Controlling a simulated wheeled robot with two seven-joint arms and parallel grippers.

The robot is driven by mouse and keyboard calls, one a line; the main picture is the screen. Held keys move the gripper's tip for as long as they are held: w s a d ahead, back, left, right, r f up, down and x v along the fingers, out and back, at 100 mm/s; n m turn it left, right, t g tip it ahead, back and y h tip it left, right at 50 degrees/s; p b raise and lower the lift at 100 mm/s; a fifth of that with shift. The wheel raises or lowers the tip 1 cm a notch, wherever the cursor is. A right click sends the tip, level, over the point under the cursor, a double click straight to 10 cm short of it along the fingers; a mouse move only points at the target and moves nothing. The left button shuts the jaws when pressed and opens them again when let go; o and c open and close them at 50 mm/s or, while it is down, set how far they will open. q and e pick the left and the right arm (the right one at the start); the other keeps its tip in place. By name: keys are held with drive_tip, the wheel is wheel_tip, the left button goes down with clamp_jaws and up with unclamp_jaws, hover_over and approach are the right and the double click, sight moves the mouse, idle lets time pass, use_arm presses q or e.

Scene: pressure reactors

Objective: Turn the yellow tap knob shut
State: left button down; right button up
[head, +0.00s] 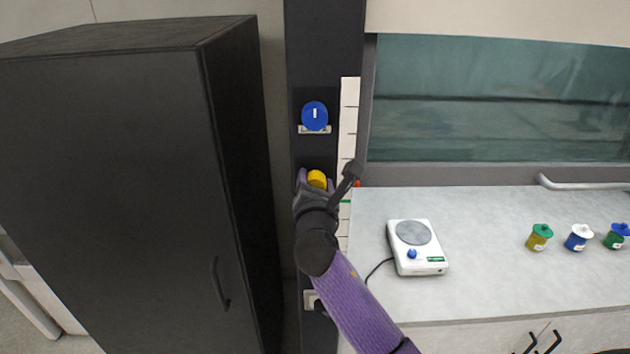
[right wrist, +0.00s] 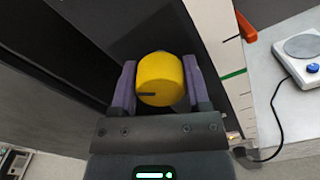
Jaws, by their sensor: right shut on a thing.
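The yellow tap knob (head: 317,179) sits on the dark vertical panel (head: 325,40), below a round blue knob (head: 314,115) with a white mark. My right gripper (head: 316,183) is at the yellow knob, with one finger on each side of it. In the right wrist view the yellow knob (right wrist: 161,79) is between the two purple fingers (right wrist: 160,88), and a short dark line shows on its face, pointing left. The gripper is shut on the knob. My left gripper is not in view.
A tall black cabinet (head: 110,190) stands to the left. A white strip (head: 348,120) with marks runs beside the panel. On the grey counter (head: 480,285) at the right are a scale (head: 414,245) and several small lidded jars (head: 578,238). A red-orange part (right wrist: 246,26) sticks out near the strip.

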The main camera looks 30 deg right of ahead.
drive_tip(key=m, duration=0.4)
drive_tip(key=shift+m, duration=0.3)
drive_tip(key=m, duration=0.5)
drive_tip(key=shift+f+m+b, duration=0.1)
drive_tip(key=shift+m+b, duration=0.2)
drive_tip(key=shift+b, duration=0.05)
drive_tip(key=o, duration=1.3)
drive_tip(key=shift+s, duration=0.1)
drive_tip(key=b+v, duration=0.1)
drive_tip(key=v, duration=0.8)
drive_tip(key=shift+s+a, duration=0.25)
drive_tip(key=shift+s, duration=0.1)
